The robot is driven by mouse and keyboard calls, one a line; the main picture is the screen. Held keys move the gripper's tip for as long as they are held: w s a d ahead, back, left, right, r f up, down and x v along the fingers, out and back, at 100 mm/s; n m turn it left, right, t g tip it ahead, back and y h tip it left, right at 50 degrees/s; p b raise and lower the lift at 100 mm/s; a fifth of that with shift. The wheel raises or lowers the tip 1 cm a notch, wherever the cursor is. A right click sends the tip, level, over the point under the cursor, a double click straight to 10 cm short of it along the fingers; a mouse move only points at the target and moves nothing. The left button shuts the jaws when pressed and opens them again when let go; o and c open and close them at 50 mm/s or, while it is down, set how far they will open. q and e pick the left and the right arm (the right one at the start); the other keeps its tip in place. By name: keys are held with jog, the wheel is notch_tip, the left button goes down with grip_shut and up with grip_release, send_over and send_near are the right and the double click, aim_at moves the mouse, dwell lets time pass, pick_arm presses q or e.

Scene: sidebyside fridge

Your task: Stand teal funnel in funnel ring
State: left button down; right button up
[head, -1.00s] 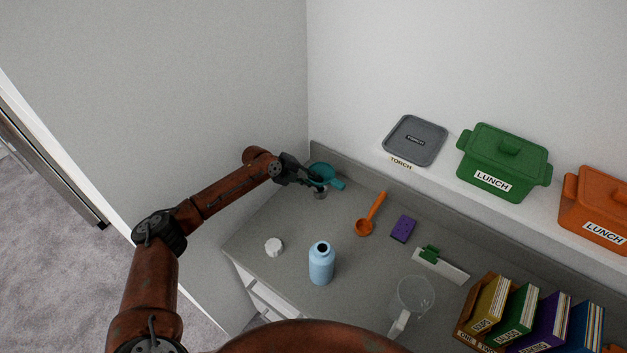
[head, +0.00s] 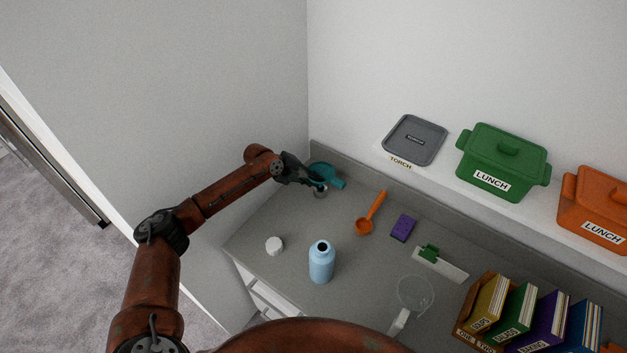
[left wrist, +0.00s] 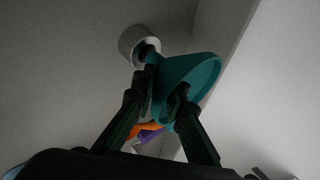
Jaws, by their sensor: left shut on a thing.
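The teal funnel (head: 327,172) is at the back left corner of the counter, at the tip of my left arm. My left gripper (head: 310,181) is shut on it; in the left wrist view the fingers (left wrist: 160,92) close on the funnel (left wrist: 190,72) from both sides, with its wide mouth to the right. The funnel ring (head: 320,193), a small grey-white ring, lies just below the funnel in the head view. In the left wrist view the ring (left wrist: 138,44) is by the funnel's narrow end; I cannot tell whether they touch. My right gripper is not in view.
Walls bound the corner.

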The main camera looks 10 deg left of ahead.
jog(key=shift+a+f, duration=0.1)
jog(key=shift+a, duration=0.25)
pick_arm(q)
jog(key=shift+b, duration=0.3)
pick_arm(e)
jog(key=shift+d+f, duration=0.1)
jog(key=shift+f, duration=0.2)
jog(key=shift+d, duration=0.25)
pick_arm(q)
jog(key=shift+f+b, duration=0.65)
jog(key=shift+f, duration=0.1)
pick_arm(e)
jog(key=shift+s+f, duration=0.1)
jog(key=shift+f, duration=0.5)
pick_arm(q)
jog(key=shift+f+b, duration=0.45)
jog(key=shift+f, duration=0.05)
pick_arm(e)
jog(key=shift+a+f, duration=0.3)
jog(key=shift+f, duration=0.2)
pick_arm(q)
jog(key=shift+f+b, duration=0.4)
jog(key=shift+f, duration=0.05)
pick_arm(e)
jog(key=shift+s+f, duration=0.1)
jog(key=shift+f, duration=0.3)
